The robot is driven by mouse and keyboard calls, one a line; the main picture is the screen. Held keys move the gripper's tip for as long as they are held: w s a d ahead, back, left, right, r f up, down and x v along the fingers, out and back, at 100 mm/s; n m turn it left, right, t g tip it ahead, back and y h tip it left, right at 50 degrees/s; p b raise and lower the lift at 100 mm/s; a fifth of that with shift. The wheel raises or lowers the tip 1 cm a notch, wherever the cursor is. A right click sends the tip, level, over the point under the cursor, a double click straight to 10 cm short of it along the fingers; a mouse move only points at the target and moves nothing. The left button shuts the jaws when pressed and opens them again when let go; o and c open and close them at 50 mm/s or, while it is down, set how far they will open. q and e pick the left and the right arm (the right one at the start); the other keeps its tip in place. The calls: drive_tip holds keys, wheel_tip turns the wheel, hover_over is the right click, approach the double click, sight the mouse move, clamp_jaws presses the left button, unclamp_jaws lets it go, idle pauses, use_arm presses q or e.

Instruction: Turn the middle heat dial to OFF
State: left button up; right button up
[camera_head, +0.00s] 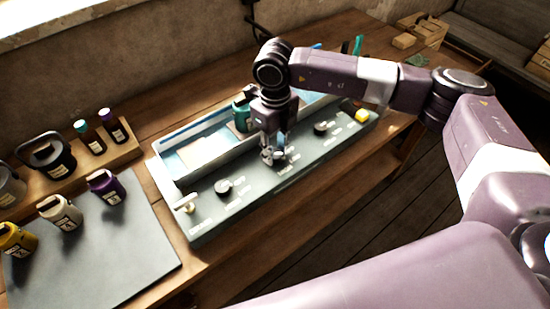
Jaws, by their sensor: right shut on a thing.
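The heat press panel (250,188) is a long grey-green console on the wooden workbench. It carries a row of dials along its sloped front. My right gripper (273,158) points down at the middle of the panel, between these two dials. It is shut on the middle dial, which its fingers mostly hide, so I cannot read where the dial points. My left gripper is not in view.
A white-handled lever (186,203) stands at the panel's left end and a yellow button (362,116) at its right end. A teal bottle (242,112) stands behind my right gripper. Several ink bottles stand at the left, some on a dark mat (110,250).

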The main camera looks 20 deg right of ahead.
sight(275, 153)
drive_tip(key=n+b, duration=0.5)
drive_tip(key=b, duration=0.1)
drive_tip(key=shift+w+f, duration=0.1)
drive_tip(key=shift+f, duration=0.05)
drive_tip(key=shift+r+n+b, duration=0.2)
drive_tip(key=shift+n+b, duration=0.9)
drive_tip(key=shift+n, duration=0.2)
drive_tip(key=shift+r, duration=0.1)
drive_tip(key=o, duration=1.2)
drive_tip(key=shift+c, duration=0.2)
wheel_tip(275, 153, up, 12)
